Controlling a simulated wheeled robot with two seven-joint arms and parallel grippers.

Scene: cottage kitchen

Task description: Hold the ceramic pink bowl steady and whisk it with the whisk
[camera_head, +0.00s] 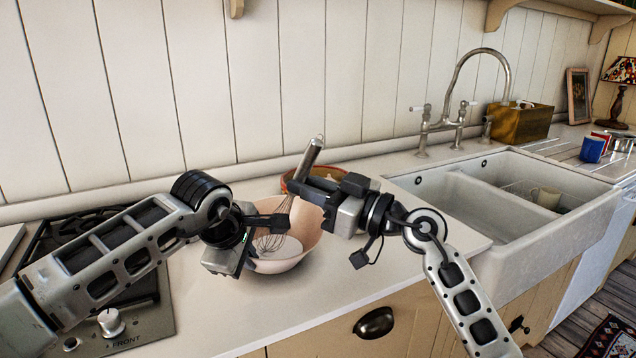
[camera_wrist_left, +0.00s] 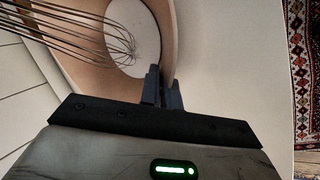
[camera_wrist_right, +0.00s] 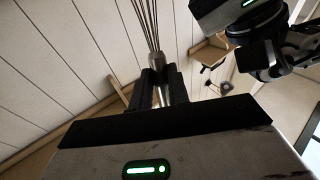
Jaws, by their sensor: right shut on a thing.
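The pale pink ceramic bowl (camera_head: 302,236) stands upright on the counter, between the hob and the sink. My left gripper (camera_head: 268,222) is at its left side. In the left wrist view, my left fingers (camera_wrist_left: 162,88) are close together on the rim of the bowl (camera_wrist_left: 95,78). My right gripper (camera_head: 302,186) is shut on the metal handle of the whisk (camera_head: 311,153), above the bowl. The whisk is tilted, its wire end down inside the bowl. The wires (camera_wrist_left: 118,45) show over the bowl's pale bottom. The right wrist view shows the handle (camera_wrist_right: 158,64) between my right fingers.
A brown-rimmed dish (camera_head: 290,178) stands behind the bowl, partly hidden by my right gripper. The hob (camera_head: 70,235) is at the left. The white double sink (camera_head: 470,190) with its tap (camera_head: 455,100) is at the right. The counter front (camera_head: 340,285) is clear.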

